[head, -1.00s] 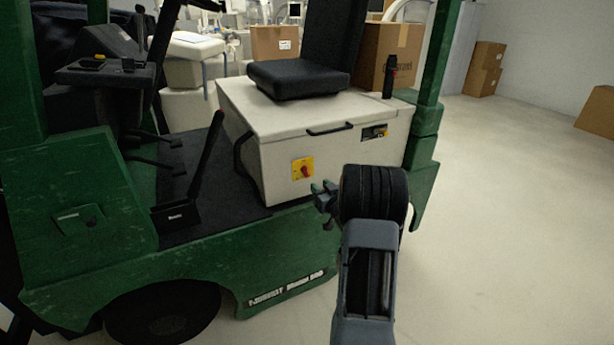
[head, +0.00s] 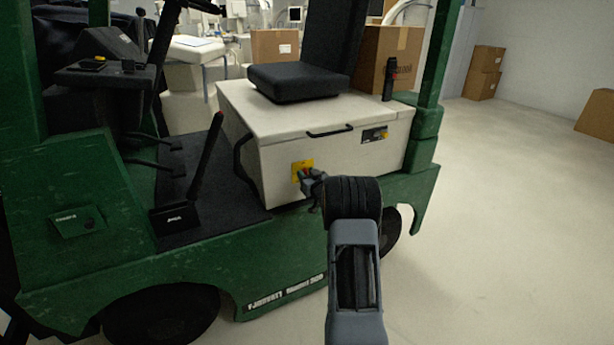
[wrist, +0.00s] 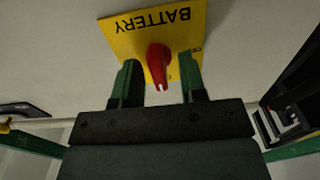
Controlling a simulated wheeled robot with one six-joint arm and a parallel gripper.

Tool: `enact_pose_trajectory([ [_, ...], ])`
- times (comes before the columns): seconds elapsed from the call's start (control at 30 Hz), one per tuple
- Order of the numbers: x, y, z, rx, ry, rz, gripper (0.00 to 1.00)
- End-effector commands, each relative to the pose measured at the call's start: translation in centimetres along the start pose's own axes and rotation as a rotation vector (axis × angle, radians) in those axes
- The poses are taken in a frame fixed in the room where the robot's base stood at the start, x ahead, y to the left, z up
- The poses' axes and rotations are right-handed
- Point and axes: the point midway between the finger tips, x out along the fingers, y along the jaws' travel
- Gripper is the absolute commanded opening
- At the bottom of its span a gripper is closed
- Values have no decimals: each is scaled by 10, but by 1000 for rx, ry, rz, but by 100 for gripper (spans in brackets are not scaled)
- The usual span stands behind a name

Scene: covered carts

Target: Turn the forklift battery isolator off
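The battery isolator is a red rotary knob (wrist: 158,64) on a yellow plate (wrist: 128,38) marked BATTERY. It is on the side of the forklift's white battery box (head: 283,180). In the wrist view the knob points toward the gripper, tilted slightly. My gripper (wrist: 159,84) is open, with one green-tipped finger on each side of the knob's lower end and gaps visible on both sides. In the head view my gripper (head: 309,184) is at the plate and partly covers it and the knob.
The green forklift body (head: 190,265) runs below the box. A black handle (head: 330,131) sits on the box's lid edge, and a black curved bar (head: 243,160) stands at its left corner. The black seat (head: 293,82) is on top. Open floor (head: 500,220) lies to the right.

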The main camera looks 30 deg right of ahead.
Motion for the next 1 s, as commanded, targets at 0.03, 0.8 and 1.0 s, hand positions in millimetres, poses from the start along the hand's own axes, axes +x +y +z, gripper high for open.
enact_pose_trajectory([
  [0.03,0,0,0,0,0,0,38],
  [0.8,0,0,2,-22,0,0,0],
  [1.0,0,0,4,-121,0,0,0],
])
